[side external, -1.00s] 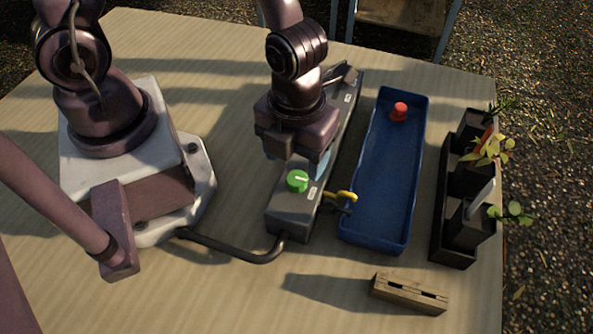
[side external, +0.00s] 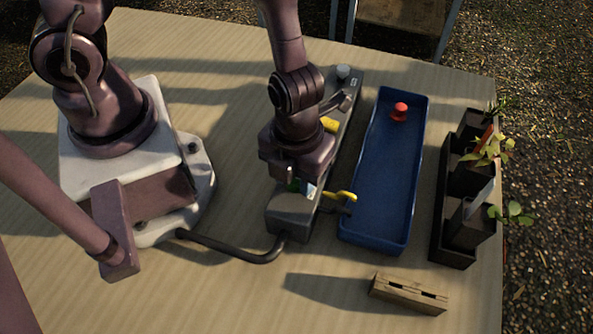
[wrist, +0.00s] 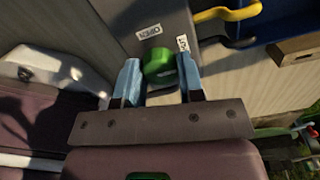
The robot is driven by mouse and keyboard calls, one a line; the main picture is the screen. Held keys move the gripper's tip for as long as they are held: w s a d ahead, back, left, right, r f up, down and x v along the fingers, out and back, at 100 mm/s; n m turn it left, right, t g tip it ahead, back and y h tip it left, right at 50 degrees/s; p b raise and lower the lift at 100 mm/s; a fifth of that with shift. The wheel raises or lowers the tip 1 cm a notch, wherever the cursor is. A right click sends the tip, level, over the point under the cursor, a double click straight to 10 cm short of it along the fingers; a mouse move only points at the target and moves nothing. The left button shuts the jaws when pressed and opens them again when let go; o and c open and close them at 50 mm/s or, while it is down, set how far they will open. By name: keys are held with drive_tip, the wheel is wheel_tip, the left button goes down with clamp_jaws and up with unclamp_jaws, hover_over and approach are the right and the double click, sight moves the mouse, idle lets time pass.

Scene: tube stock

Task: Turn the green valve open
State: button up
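The green valve (wrist: 158,68) is a round knob on the grey manifold box (wrist: 116,18). In the wrist view it sits between the two blue fingers of my gripper (wrist: 160,80), with a narrow gap at each side. A white label reading OPEN lies beyond the knob, and a second small label stands to its right. In the side view my gripper (side external: 302,187) is down over the near end of the box and hides most of the valve, leaving only a sliver of green. My gripper is open around the knob; contact is not clear.
A yellow knob (side external: 329,124) and a pale knob (side external: 343,71) stand farther along the box. A yellow hooked pipe (side external: 341,195) reaches toward the blue tray (side external: 347,235), which holds a red knob (side external: 400,108). A wooden block (side external: 408,293) lies in front.

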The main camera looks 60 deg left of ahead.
drive_tip(key=shift+n, duration=0.3)
drive_tip(key=n, duration=0.3)
drive_tip(key=shift+n, duration=0.3)
drive_tip(key=n, duration=0.9)
drive_tip(key=shift+w, duration=0.1)
drive_tip(key=n, duration=0.4)
drive_tip(key=shift+n, duration=0.3)
drive_tip(key=o, duration=0.9)
